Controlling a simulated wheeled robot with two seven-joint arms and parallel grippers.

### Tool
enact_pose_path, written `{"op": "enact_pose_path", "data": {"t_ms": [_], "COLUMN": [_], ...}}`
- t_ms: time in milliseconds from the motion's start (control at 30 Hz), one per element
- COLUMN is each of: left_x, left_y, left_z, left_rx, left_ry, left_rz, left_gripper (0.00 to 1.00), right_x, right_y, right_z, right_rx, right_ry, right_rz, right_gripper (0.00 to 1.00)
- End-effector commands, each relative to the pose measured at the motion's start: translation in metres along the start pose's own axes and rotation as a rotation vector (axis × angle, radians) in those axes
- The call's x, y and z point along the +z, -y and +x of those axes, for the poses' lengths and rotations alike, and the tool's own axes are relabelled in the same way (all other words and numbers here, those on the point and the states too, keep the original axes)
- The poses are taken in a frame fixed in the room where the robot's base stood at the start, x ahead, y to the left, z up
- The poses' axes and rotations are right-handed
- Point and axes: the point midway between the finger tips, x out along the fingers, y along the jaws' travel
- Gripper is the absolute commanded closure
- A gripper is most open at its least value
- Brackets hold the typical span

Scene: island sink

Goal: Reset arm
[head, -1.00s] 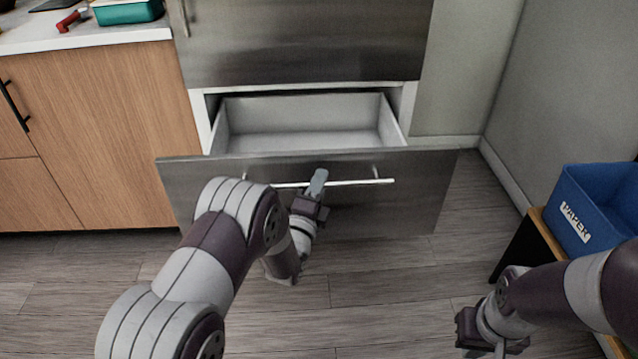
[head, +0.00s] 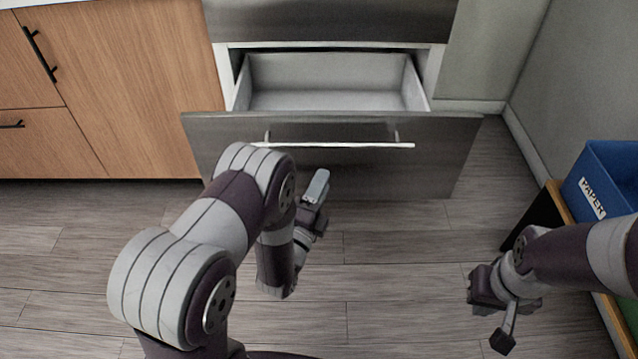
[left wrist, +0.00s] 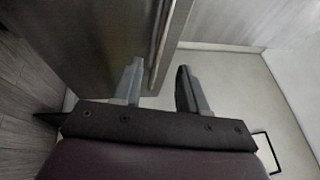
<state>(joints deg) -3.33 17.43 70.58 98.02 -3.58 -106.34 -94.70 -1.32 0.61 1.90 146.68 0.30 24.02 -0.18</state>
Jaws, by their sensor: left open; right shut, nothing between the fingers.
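My left gripper (head: 317,187) is in front of the open drawer in the head view, just below its handle bar and apart from it. In the left wrist view its two fingers (left wrist: 158,88) are spread with nothing held between them, and the handle bar (left wrist: 163,45) shows beyond them. My right gripper (head: 505,335) hangs over the floor at the lower right, shut and empty.
The steel-fronted drawer (head: 450,150) is pulled out and its visible inside is empty. A blue bin marked PAPER (head: 600,180) stands at the right by my right arm. Wooden cabinets (head: 130,90) are at the left. The wood floor between is clear.

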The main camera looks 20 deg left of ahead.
Motion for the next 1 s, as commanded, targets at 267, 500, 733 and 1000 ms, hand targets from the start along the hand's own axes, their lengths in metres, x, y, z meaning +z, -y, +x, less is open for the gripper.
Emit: {"op": "enact_pose_path", "data": {"t_ms": [267, 500, 733, 1000], "left_x": [0.0, 0.0, -0.004, -0.002], "left_y": [0.0, 0.0, -0.052, -0.111], "left_z": [-0.008, -0.008, -0.019, -0.111], "left_rx": [0.0, 0.0, 0.261, 1.139], "left_ry": [0.0, 0.0, 0.018, 0.652], "left_rz": [0.0, 0.0, -0.273, -0.989], "left_gripper": [0.58, 0.58, 0.58, 0.58], "right_x": [0.0, 0.0, 0.0, 0.0], "right_y": [0.0, 0.0, 0.0, 0.0], "right_z": [-0.001, -0.001, -0.001, -0.001], "right_rx": [0.0, 0.0, 0.0, 0.0], "right_ry": [0.0, 0.0, 0.0, 0.0], "right_rz": [0.0, 0.0, 0.0, 0.0], "right_gripper": [1.0, 1.0, 1.0, 1.0]}}
